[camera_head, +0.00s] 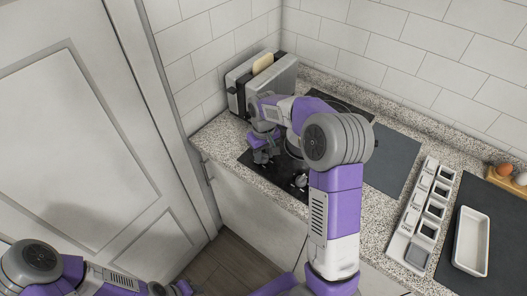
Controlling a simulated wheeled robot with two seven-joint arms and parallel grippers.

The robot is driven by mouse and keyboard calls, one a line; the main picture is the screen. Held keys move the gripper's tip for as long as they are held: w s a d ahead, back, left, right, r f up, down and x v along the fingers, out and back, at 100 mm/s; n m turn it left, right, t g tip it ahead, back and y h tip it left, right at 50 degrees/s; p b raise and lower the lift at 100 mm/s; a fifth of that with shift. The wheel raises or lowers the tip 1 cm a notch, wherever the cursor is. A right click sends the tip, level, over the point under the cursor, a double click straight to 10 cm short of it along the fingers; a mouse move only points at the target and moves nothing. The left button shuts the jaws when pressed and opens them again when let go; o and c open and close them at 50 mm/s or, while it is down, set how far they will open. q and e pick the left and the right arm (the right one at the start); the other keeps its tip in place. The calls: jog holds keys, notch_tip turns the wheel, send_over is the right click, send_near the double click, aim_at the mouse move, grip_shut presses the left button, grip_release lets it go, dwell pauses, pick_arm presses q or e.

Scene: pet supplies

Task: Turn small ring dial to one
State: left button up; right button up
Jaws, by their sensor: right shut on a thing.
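The black cooktop (252,162) lies on the granite counter, partly hidden behind my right arm. A dark control dial (300,180) shows at its front edge, just right of my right gripper. My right gripper (262,156) points down at the front left of the cooktop, shut on a dial that its fingers mostly hide. The dial's marks are too small to read. My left gripper (182,289) is low at the bottom edge, partly cut off, away from the counter; its fingers cannot be made out.
A toaster (270,82) with bread stands behind the cooktop against the wall. To the right are a dark mat (390,160), a white compartment tray (423,215), a white dish (471,241) and eggs in a wooden holder (507,177). A white door (75,140) is at left.

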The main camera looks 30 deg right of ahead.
aim_at(263, 154)
jog(key=shift+m, duration=0.5)
jog(key=o, duration=1)
jog(key=shift+o, duration=0.2)
notch_tip(263, 154, up, 8)
jog(key=shift+f+p, duration=0.2)
jog(key=shift+p, duration=0.8)
